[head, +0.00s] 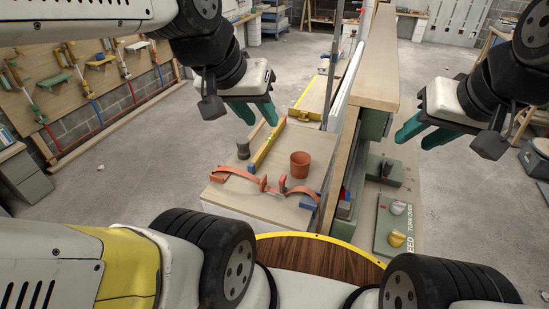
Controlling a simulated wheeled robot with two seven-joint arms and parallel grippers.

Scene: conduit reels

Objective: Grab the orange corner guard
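On the light wooden bench top (240,197) lie orange, strip-like curved pieces: one on the left (236,173) and an arched one on the right (301,191). I cannot tell for sure which is the corner guard. A small orange-red pot (300,164) stands behind them. My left gripper (261,119) has teal fingers spread apart, empty, above and behind the bench top. My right gripper (414,143) is also open and empty, off to the right beyond the tall wooden panel, far from the orange pieces.
A yellow level-like bar (267,145) and a dark grey cylinder (243,150) lie near the pot. A tall wooden panel (375,62) stands between my grippers. A green board with knobs (398,226) lies right of it. Open concrete floor (130,180) is at left.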

